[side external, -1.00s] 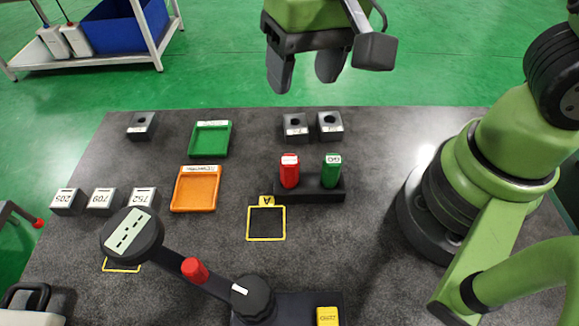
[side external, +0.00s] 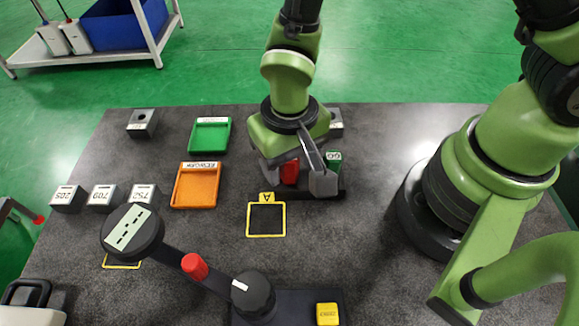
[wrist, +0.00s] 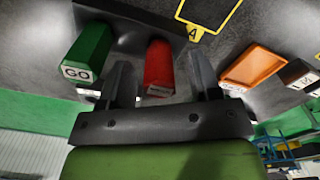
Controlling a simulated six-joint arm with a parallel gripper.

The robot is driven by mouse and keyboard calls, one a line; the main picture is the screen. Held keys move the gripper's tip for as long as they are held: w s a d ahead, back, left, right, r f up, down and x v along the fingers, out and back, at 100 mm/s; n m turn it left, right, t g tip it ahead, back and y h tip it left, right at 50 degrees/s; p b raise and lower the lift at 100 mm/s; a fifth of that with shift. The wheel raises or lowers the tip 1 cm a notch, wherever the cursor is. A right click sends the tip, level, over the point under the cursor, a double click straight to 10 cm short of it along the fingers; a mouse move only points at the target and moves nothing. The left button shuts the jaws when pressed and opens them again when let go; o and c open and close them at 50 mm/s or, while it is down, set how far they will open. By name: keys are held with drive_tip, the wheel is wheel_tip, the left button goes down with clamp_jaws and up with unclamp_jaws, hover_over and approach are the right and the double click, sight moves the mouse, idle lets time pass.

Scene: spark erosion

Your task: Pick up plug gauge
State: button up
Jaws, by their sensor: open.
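The red plug gauge (side external: 289,172) and the green "GO" plug gauge (side external: 333,161) stand in a black holder (side external: 341,194). In the wrist view, the red gauge (wrist: 159,65) lies between the two fingers of my gripper (wrist: 163,75), with a visible gap on each side. The green gauge (wrist: 87,54) is outside the fingers, to the left. My gripper (side external: 290,180) is open and low over the holder in the side view. It hides part of the red gauge and much of the holder there.
An orange tray (side external: 196,187) and a green tray (side external: 210,136) lie left of the holder. A yellow-framed square marked A (side external: 266,219) is in front. Several grey blocks stand at the left, including one (side external: 104,198). A black arm with a round head (side external: 131,233) crosses the front.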

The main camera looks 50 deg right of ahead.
wheel_tip(320, 180, down, 2)
drive_tip(key=shift+f, duration=0.1)
drive_tip(key=c, duration=1)
drive_tip(key=shift+c, duration=0.2)
drive_tip(key=shift+r, duration=0.2)
